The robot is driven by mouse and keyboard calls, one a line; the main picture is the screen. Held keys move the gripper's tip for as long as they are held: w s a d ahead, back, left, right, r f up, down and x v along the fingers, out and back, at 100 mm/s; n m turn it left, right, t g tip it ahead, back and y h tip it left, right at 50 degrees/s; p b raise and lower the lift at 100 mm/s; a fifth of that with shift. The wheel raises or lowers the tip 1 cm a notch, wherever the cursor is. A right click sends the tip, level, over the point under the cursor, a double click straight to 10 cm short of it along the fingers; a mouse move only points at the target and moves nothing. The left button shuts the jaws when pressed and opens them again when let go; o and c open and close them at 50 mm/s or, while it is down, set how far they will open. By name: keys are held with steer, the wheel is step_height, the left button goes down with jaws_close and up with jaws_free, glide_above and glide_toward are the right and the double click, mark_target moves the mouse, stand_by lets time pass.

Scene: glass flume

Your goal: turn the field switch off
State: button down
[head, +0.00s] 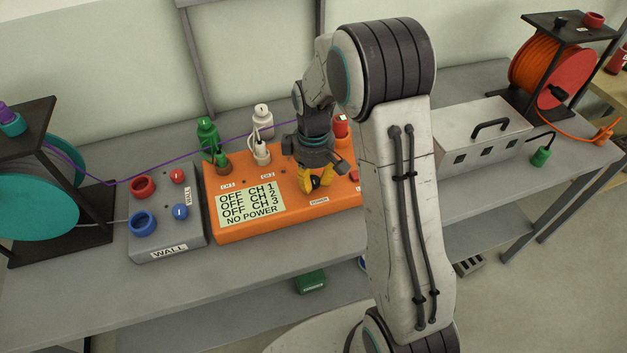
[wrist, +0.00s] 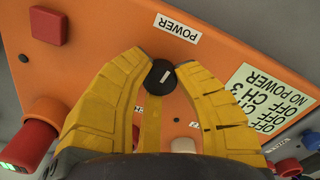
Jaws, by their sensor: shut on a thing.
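The orange control box (head: 235,229) stands on the grey bench and carries a screen (head: 248,205) reading OFF for CH 1, CH 2 and CH 3, and NO POWER. A round black knob with a white mark (wrist: 160,75) sits on the box by a POWER label (wrist: 177,28). My gripper (head: 315,183) points down over the box. Its yellow fingers are shut on the black knob, one on each side. No label reading "field" is legible. My arm hides the right end of the box in the head view.
A grey WALL box (head: 166,215) with red and blue sockets stands left. A red square button (wrist: 47,26) is near the knob. A metal case (head: 470,138) and orange cable reel (head: 545,70) stand right.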

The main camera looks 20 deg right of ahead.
mark_target(313, 179)
steer(key=shift+s+f+n, duration=0.1)
steer(key=shift+f+n, duration=0.05)
steer(key=shift+n, duration=0.45)
steer(key=c, duration=0.9)
jaws_free()
steer(key=shift+w+r, duration=0.2)
steer(key=shift+r, duration=0.5)
step_height(313, 179, up, 11)
steer(key=shift+s+f, duration=0.1)
